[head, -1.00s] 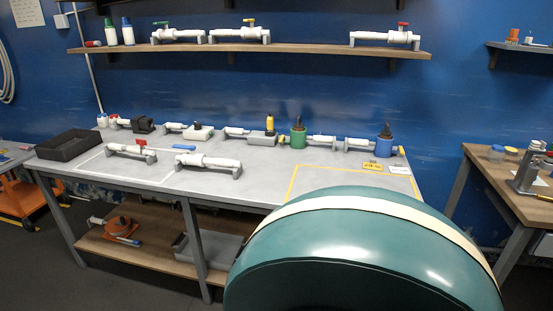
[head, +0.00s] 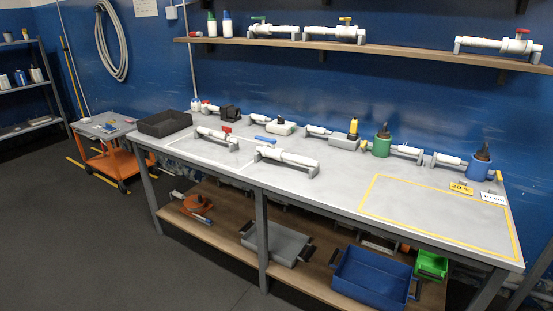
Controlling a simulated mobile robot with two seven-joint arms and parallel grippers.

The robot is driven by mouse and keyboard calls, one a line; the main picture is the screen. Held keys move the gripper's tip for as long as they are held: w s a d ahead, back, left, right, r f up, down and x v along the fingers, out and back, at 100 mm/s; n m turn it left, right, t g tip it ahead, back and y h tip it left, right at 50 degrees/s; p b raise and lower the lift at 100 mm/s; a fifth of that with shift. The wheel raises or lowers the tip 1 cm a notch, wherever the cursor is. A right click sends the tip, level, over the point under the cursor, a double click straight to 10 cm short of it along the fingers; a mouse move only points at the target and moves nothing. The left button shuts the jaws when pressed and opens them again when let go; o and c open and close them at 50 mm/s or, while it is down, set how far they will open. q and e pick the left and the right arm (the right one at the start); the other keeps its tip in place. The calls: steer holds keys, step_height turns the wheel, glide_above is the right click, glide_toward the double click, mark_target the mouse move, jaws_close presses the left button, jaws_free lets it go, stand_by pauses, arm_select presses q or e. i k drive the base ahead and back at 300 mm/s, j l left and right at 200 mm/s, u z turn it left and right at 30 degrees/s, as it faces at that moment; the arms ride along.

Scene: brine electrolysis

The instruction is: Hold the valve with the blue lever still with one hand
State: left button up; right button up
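A white valve on a grey two-footed stand (head: 290,158) sits near the front middle of the workbench. A small blue bar (head: 265,140) shows just behind and above its left end. It looks like a blue lever, but I cannot tell whether it is joined to this valve. Neither of my grippers is in the head view, and nothing is seen touching the valves.
The workbench (head: 340,195) has a clear yellow-outlined area at right. Green (head: 382,145) and blue (head: 479,166) containers stand at the back, a black tray (head: 165,123) at left. More valves sit on the wall shelf (head: 400,50). A blue bin (head: 372,277) is below.

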mark_target(273, 141)
steer(key=i+j, duration=0.15)
steer(key=i, duration=0.25)
steer(key=i+j, duration=0.2)
steer(key=i, duration=0.2)
steer(key=i+j+z, duration=0.1)
steer(key=z, duration=0.3)
steer(key=i+j+z, duration=0.1)
steer(key=j+z, duration=0.4)
steer(key=z, duration=0.35)
steer(key=j+z, duration=0.35)
steer(key=j, duration=0.75)
steer(key=i, duration=0.05)
